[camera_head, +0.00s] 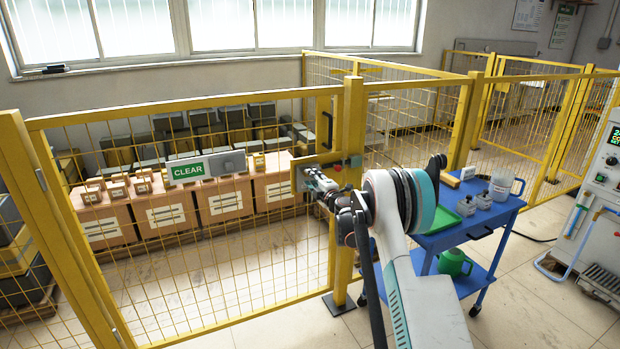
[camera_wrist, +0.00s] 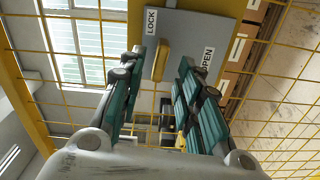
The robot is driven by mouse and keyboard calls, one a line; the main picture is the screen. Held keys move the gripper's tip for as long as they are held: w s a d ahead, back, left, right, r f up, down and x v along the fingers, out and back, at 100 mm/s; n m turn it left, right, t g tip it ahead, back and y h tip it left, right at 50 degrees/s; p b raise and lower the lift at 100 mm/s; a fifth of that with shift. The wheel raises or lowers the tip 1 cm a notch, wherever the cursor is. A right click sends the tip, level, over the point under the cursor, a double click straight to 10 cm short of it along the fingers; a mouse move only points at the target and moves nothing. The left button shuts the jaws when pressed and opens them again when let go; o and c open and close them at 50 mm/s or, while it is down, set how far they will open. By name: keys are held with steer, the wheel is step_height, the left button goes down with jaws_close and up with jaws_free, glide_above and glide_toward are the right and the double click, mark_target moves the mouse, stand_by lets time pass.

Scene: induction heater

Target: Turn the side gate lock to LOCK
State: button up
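The side gate lock (camera_wrist: 185,38) is a grey plate on a yellow backing, with a white LOCK label (camera_wrist: 151,20) and a white OPEN label (camera_wrist: 207,59). Its yellow handle (camera_wrist: 161,60) lies lengthwise between my fingers in the wrist view, with its upper end near the LOCK label. My gripper (camera_wrist: 163,61) is open, one finger on each side of the handle, with visible gaps. In the head view my gripper (camera_head: 318,180) is at the lock by the yellow gate post, and mostly hides the lock. Whether the fingertips reach past the handle, I cannot tell.
The yellow mesh gate (camera_head: 195,222) carries a green CLEAR sign (camera_head: 188,172). A yellow post (camera_head: 346,130) stands beside the lock. A blue cart (camera_head: 475,228) with a green tray and a jug is right of my arm. Boxes (camera_head: 224,200) stand behind the mesh.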

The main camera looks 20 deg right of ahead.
steer(key=s, duration=0.9)
steer(key=shift+d, duration=0.15)
